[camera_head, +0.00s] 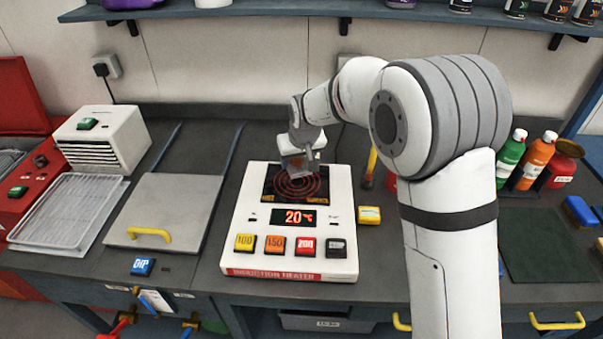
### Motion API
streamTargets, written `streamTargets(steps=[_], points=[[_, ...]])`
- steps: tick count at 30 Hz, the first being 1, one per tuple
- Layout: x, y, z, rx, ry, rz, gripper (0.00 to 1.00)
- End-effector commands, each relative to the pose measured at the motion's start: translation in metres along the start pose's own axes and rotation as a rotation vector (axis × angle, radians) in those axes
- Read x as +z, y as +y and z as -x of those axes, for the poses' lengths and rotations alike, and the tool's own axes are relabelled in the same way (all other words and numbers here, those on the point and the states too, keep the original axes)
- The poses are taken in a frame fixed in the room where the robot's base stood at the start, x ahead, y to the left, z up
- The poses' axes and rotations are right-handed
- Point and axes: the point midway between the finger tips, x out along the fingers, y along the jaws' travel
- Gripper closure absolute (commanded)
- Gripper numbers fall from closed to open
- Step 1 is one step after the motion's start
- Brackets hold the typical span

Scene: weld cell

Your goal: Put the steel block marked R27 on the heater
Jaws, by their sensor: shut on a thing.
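The heater (246,225) is a white box labelled induction heater, with a dark top plate and red coil rings. Its display reads 20 °C, above a row of yellow, orange, red and dark buttons. My gripper (301,162) is over the back part of the coil and is shut on a small grey block (296,163). The gripper hides much of the block, and no R27 mark can be read. I cannot tell whether the block touches the coil.
Left of the heater are a grey lidded plate (165,205) with a yellow handle, a wire rack (65,210) and a white vented box (100,140). A yellow block (369,215) sits just right of the heater. Spray bottles (533,160) stand at the right.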

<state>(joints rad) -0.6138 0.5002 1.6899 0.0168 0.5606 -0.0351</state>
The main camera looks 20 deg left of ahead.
Motion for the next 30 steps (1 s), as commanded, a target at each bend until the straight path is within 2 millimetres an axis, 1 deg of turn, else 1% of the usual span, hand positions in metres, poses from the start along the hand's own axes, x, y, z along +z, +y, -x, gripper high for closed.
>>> streamTargets(steps=[4,11,17,28,29,30], points=[[0.006,0.001,-0.017,0.001,0.002,-0.002,0.94],[0.012,0.002,-0.031,0.001,0.004,-0.003,0.94],[0.022,0.002,-0.055,0.001,0.003,-0.003,0.94],[0.024,0.003,-0.06,0.002,0.006,-0.004,0.94],[0.025,0.003,-0.061,0.002,0.002,-0.004,0.44],[0.025,0.003,-0.06,0.002,0.002,-0.004,0.41]])
